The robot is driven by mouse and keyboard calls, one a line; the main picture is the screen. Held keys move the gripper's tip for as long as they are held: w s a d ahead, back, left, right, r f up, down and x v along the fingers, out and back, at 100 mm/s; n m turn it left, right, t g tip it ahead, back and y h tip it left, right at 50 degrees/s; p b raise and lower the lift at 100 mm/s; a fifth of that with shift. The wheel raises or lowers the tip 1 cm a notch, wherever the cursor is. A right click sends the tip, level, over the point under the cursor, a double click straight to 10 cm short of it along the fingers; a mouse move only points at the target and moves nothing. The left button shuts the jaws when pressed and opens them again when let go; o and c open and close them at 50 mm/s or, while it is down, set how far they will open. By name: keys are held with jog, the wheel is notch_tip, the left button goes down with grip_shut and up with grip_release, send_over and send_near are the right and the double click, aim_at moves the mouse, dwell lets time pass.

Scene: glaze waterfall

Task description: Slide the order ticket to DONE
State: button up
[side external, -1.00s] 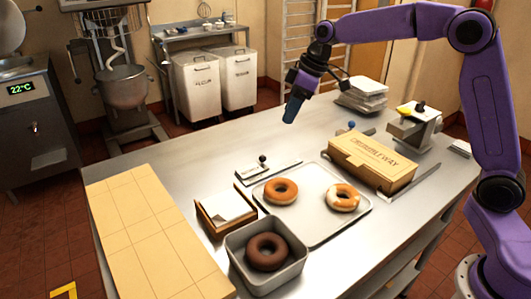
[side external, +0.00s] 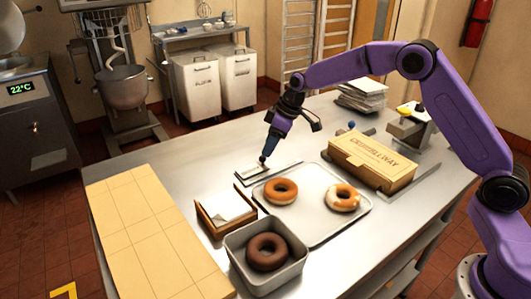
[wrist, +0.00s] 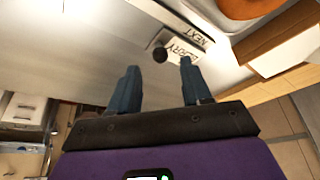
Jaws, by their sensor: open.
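The order ticket slider is a small flat rail (side external: 247,179) on the steel table, with a dark round knob (side external: 262,160) standing on it. The wrist view shows the knob (wrist: 160,54) beside a pale ticket (wrist: 183,51) with dark lettering and a strip (wrist: 197,37) that seems to read NEXT upside down. I cannot make out the word DONE. My gripper (side external: 267,152) points down just above the knob. In the wrist view my gripper (wrist: 158,65) is open, with the knob lying between and just beyond its fingertips. I cannot tell whether either finger touches it.
A tray (side external: 318,232) with two donuts lies right of the rail. A wooden holder (side external: 213,228) with paper and a metal tin (side external: 239,263) with a chocolate donut stand in front. A cardboard box (side external: 371,163) is further right. The table behind the rail is clear.

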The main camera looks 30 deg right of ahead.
aim_at(252, 165)
jog(key=shift+x, duration=2)
